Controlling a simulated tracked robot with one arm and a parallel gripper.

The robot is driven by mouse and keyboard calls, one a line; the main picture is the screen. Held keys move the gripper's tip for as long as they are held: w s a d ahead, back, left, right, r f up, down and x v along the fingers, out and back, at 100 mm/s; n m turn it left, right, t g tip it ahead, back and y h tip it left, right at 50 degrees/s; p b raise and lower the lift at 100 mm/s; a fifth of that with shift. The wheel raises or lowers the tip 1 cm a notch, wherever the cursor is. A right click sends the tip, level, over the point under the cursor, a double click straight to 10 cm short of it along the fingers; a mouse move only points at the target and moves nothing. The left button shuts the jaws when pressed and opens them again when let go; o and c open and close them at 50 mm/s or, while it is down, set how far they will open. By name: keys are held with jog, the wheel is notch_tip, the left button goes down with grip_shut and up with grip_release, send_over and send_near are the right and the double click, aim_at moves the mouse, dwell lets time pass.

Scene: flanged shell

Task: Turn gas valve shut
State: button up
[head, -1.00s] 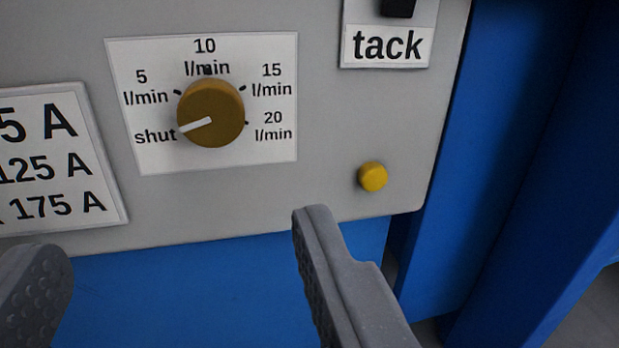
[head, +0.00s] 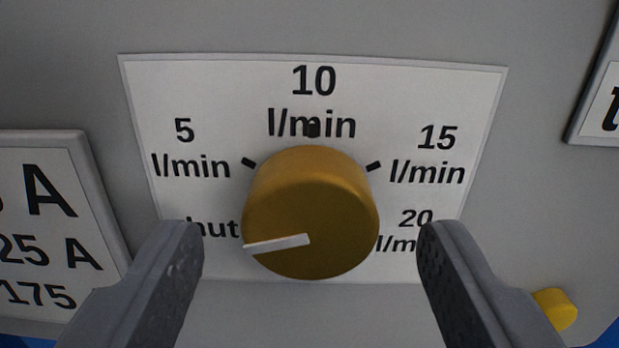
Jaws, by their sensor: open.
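The gas valve is a round brown-gold knob (head: 318,205) in the middle of the head view, on a white label plate (head: 215,85) marked shut, 5, 10, 15 and 20 l/min. Its white pointer line (head: 277,243) points left and slightly down, toward the "shut" mark. My gripper (head: 311,240) is open, with one finger to the left and one to the right of the knob. Gaps show between the fingers and the knob in the picture. The left finger covers part of the word "shut", and the right finger stands by the "20 l/min" mark.
A framed plate with ampere values (head: 40,230) is at the left. A yellow button (head: 556,309) sits at the lower right, partly behind my right finger. Another framed label (head: 600,110) is cut off at the right edge. The grey panel around the knob is flat.

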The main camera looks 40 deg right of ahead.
jog(key=shift+x, duration=0.95)
jog(key=c, duration=1)
jog(key=shift+o, duration=0.2)
jog(key=shift+r+n+p, duration=0.15)
jog(key=shift+n+p, duration=0.55)
jog(key=shift+p, duration=0.4)
jog(key=shift+f+n+p, duration=0.25)
jog(key=shift+n+p, duration=0.15)
jog(key=shift+n, duration=0.2)
jog(key=shift+a, duration=0.1)
jog(key=o, duration=1)
jog(key=shift+c, duration=0.2)
